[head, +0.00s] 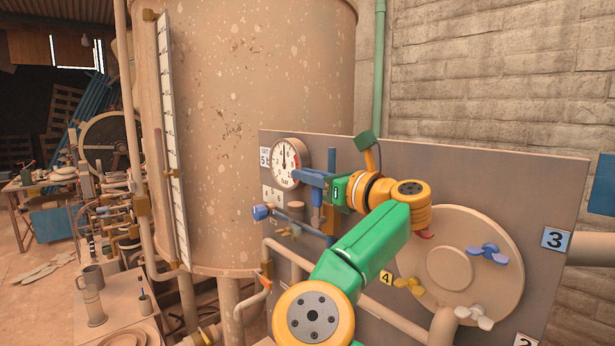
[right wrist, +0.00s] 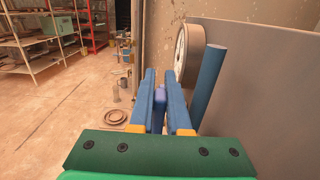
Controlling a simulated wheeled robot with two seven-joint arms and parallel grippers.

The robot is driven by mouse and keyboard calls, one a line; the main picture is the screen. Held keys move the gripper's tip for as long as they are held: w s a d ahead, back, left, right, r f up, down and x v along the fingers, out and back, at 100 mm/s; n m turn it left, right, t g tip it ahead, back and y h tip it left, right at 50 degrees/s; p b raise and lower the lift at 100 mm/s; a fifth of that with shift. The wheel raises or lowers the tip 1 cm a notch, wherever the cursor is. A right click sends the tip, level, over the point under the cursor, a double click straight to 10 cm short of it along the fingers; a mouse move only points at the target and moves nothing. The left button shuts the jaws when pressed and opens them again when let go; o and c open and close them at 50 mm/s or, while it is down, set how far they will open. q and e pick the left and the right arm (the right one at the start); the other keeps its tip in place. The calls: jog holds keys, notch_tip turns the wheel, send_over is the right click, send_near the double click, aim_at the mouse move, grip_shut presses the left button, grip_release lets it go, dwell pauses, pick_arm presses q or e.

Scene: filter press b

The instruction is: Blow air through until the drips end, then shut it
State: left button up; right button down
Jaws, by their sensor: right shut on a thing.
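My right gripper (head: 311,186) reaches to the grey panel (head: 480,172) from the right, just below a round white pressure gauge (head: 288,158). The gauge's needle points roughly upward. In the right wrist view the blue fingers (right wrist: 162,100) are closed around a slim violet-blue handle (right wrist: 159,94); the fingers hide most of it in the head view. A blue vertical pipe (right wrist: 209,84) stands beside the fingers. Another small valve with a blue knob (head: 260,212) sits lower left on the panel. I cannot make out any drips. My left gripper is not in view.
A round plate (head: 450,268) with several wing nuts is on the panel's right side. A large speckled tank (head: 250,90) stands behind. A bent pipe (head: 254,300) and a jug (head: 92,290) are at lower left. Shelves (right wrist: 40,42) stand beyond open floor.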

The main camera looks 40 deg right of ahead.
dwell(0.8)
jog(key=c, duration=0.9)
grip_release()
jog(key=shift+s, duration=0.1)
jog(key=s+b, duration=0.1)
jog(key=s+f+b, duration=0.1)
jog(key=b, duration=0.1)
jog(key=shift+s+d, duration=0.15)
jog(key=shift+s, duration=0.15)
jog(key=s+b, duration=0.1)
jog(key=s, duration=0.1)
jog(key=s+r, duration=0.1)
jog(key=s, duration=0.1)
jog(key=shift+s+d+b, duration=0.15)
jog(key=shift+s+b, duration=0.1)
jog(key=shift+b, duration=0.1)
